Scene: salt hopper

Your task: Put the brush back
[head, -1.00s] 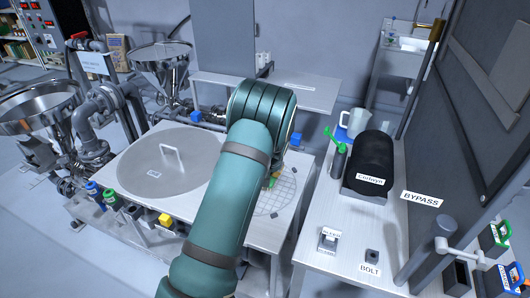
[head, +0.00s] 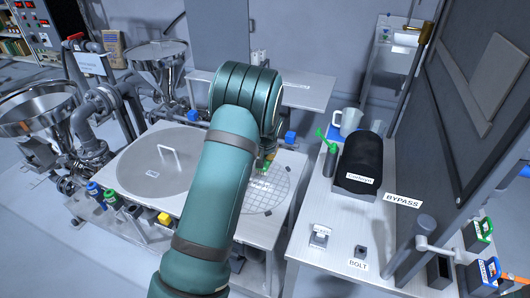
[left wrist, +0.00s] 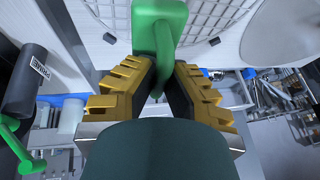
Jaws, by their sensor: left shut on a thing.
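My left gripper (left wrist: 160,80) is shut on a green object (left wrist: 158,22), which looks like the brush's handle; its far end is out of the left wrist view. In the head view the gripper is mostly hidden behind my teal arm, and a bit of green and yellow (head: 268,163) shows above the far side of the round wire grate (head: 268,190). I cannot tell whether the held thing touches the grate. My right gripper is not in view.
A round lid (head: 155,185) with a handle covers the left of the metal table. Coloured holders (head: 112,200) line its front left edge. On the right table stand a dark bottle with a green top (head: 329,160), a black roll (head: 360,160) and a jug (head: 350,120).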

